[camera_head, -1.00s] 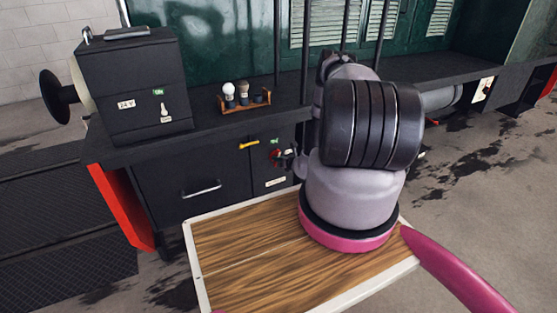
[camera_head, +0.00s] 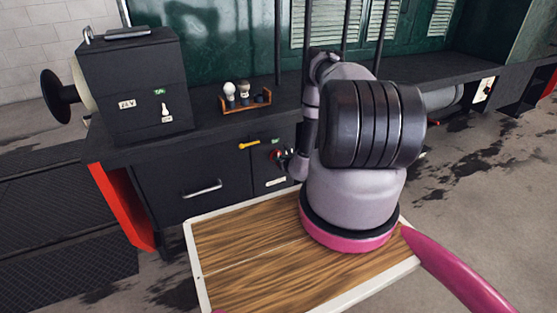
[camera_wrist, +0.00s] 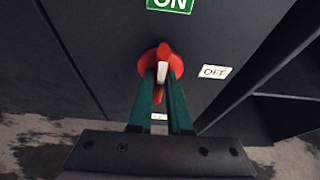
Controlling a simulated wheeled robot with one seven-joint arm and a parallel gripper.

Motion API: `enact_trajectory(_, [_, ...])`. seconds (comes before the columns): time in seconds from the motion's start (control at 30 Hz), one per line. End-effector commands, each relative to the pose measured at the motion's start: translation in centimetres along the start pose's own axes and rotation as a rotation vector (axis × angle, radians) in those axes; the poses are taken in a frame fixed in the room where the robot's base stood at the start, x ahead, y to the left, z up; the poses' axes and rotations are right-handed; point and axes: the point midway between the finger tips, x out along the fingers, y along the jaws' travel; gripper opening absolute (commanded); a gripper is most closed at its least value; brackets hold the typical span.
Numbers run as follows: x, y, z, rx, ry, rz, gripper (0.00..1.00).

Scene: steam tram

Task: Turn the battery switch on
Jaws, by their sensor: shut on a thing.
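The battery switch is a red rotary knob (camera_wrist: 164,54) with a white mark on its handle, on the dark cabinet front. In the wrist view its handle stands nearly upright, its upper end towards the green ON label (camera_wrist: 171,4). A white OFF label (camera_wrist: 214,72) is to its right. My gripper (camera_wrist: 161,88) has its two green fingers closed on either side of the handle, shut on it. In the head view the red knob (camera_head: 275,155) shows just left of my gripper (camera_head: 284,159), under a small green label (camera_head: 275,141). The fingers partly hide the knob's lower part.
A bulb rack (camera_head: 246,103) and a dark box with a toggle (camera_head: 165,109) stand on the bench above. A dark ledge (camera_wrist: 285,117) is right of the panel in the wrist view.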

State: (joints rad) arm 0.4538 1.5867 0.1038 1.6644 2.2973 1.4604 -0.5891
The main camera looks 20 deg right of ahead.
Motion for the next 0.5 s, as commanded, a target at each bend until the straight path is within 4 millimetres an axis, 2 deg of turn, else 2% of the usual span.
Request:
enact_trajectory(0.03, [-0.08, -0.04, -0.17, -0.001, 0.003, -0.001, 0.0])
enact_trajectory(0.07, [-0.08, -0.04, -0.17, -0.001, 0.003, -0.001, 0.24])
enact_trajectory(0.1, [-0.08, -0.03, -0.16, -0.001, 0.003, 0.0, 0.39])
enact_trajectory(0.13, [-0.07, -0.03, -0.15, 0.0, 0.003, 0.0, 0.46])
enact_trajectory(0.5, [-0.38, -0.01, -0.07, 0.0, 0.002, 0.001, 0.46])
